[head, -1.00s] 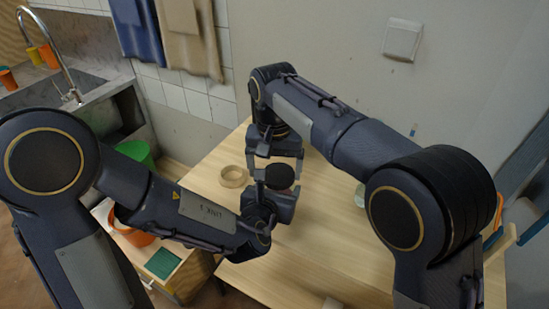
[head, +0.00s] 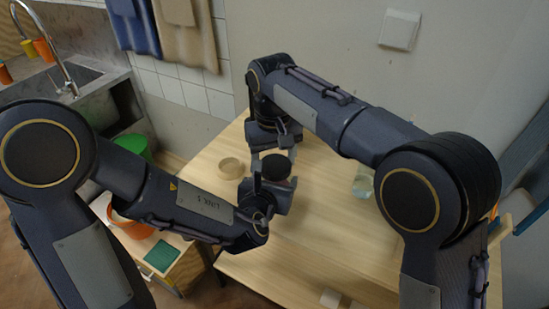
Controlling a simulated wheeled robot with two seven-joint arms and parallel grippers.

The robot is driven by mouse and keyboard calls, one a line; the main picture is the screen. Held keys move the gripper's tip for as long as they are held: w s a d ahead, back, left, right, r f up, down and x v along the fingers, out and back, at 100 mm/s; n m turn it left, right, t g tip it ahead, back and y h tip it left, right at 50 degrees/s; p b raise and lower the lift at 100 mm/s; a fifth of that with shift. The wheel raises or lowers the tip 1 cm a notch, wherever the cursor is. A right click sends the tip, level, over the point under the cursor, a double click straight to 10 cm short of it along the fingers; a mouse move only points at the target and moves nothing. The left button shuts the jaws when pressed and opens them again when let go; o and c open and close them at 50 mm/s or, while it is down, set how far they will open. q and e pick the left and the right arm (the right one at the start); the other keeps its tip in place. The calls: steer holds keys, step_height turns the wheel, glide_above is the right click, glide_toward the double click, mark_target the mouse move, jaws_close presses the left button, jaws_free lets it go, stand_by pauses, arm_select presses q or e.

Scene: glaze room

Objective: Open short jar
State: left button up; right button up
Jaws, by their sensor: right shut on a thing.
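The short jar shows mainly as a round black lid (head: 276,166) above the middle of the wooden table, with its body mostly hidden. My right gripper (head: 274,153) comes from the far side and is shut on the lid; its fingertips are partly hidden. My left gripper (head: 271,187) is on the near side, just below the lid, around where the jar's body is. Its fingers are largely hidden, so I cannot tell how firmly they close. The lid looks level, and I see no gap between it and the jar.
A clear glass vessel (head: 362,187) stands to the right, beside my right arm. A small pale block (head: 330,298) is at the near edge. The table's right-centre is clear.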

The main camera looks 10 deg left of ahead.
arm_select(q)
steer(key=shift+d+r, duration=0.1)
steer(key=shift+d, duration=0.35)
arm_select(e)
steer(key=shift+s+a+r+n, duration=0.1)
steer(key=shift+s+a+n, duration=0.25)
steer(key=shift+a+n, duration=0.2)
steer(key=shift+w+d, duration=0.15)
steer(key=shift+d, duration=0.05)
steer(key=shift+r, duration=0.1)
arm_select(q)
steer(key=shift+s+a, duration=0.1)
arm_select(e)
steer(key=shift+r, duration=0.85)
arm_select(q)
steer(key=shift+a, duration=0.15)
arm_select(e)
steer(key=shift+d+r, duration=0.15)
steer(key=shift+d, duration=0.05)
steer(key=shift+w, duration=0.1)
